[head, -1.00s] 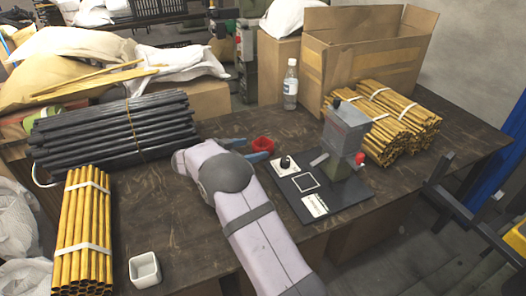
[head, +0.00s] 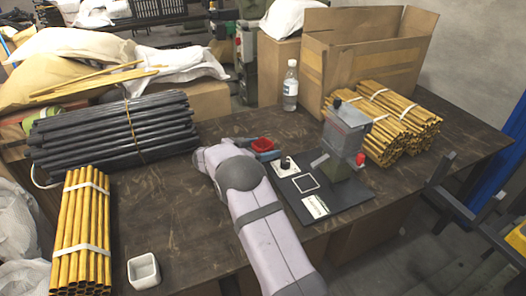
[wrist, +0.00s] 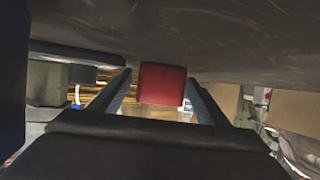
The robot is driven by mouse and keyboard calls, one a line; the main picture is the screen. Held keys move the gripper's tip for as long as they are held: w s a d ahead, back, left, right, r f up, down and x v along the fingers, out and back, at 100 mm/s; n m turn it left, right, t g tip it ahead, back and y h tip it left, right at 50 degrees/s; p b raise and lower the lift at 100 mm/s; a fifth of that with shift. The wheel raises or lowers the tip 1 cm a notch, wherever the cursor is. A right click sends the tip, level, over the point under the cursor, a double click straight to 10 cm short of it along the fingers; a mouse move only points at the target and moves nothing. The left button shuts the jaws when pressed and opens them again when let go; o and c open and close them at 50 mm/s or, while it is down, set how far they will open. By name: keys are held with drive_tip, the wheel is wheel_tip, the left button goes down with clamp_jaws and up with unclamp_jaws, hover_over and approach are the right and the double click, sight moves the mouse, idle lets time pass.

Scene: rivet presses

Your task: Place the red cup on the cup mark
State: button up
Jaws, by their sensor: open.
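The red cup (head: 262,144) stands on the dark table behind the press's black base plate (head: 335,205). In the wrist view the cup (wrist: 162,84) shows between the two blue-grey fingers. My gripper (head: 257,149) is open, with a finger on each side of the cup; I cannot tell whether either touches it. The gripper also fills the lower wrist view (wrist: 160,100). A white square outline (head: 305,183), which looks like the cup mark, lies empty on the base plate, in front of a white panel with a black knob (head: 285,163).
The grey-green press (head: 347,135) with a red knob stands right of the outline. A water bottle (head: 290,88) stands behind the cup. Yellow tube bundles (head: 385,120) lie at right, black tubes (head: 115,132) at left. A white square cup (head: 143,271) stands at front left.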

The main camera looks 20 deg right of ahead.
drive_tip(key=shift+c, duration=0.4)
drive_tip(key=c, duration=1.1)
drive_tip(key=shift+r, duration=0.15)
drive_tip(key=shift+c, duration=0.2)
wheel_tip(320, 180, up, 10)
drive_tip(key=p, duration=0.1)
drive_tip(key=shift+p, duration=0.3)
drive_tip(key=shift+a, duration=0.15)
